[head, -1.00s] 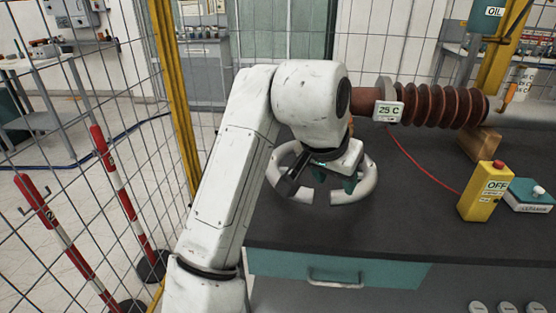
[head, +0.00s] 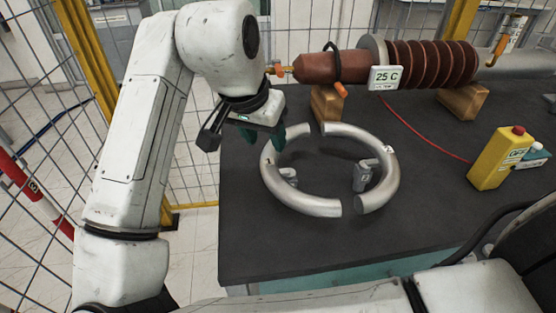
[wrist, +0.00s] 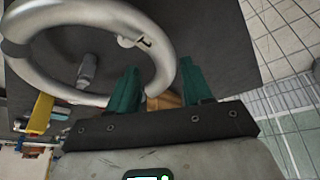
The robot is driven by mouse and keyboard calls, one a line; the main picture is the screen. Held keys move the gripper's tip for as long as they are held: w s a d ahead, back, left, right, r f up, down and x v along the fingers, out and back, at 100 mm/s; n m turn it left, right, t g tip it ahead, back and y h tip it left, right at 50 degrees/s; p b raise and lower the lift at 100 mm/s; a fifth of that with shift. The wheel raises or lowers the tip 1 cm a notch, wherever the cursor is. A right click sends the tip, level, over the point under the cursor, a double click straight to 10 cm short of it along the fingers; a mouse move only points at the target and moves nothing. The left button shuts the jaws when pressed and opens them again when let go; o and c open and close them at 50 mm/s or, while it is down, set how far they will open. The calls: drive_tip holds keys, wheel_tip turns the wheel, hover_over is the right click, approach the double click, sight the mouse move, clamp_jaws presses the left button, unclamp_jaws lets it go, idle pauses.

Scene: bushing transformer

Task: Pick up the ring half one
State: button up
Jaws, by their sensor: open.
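Ring half one (head: 268,182) is the left silver half of a split ring lying on the dark bench top. It bears a small mark like a 1 and has a bracket on its inner side. My gripper (head: 264,138) is open and empty, above the upper left of this half. In the wrist view, the green fingers of my gripper (wrist: 160,74) stand apart on either side of one end of ring half one (wrist: 161,58); contact cannot be told. The other half (head: 388,180), marked 2, lies at the right with gaps between the ends.
A brown ribbed bushing (head: 430,62) rests on wooden blocks (head: 463,102) behind the ring, with a 25 C display (head: 386,78). A yellow OFF box (head: 497,160) stands at the right. Mesh fencing runs along the left.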

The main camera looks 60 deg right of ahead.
sight(274, 156)
drive_tip(key=b+x, duration=0.1)
drive_tip(key=x, duration=0.8)
drive_tip(key=shift+d+r, duration=0.1)
drive_tip(key=shift+d, duration=0.05)
drive_tip(key=c, duration=0.9)
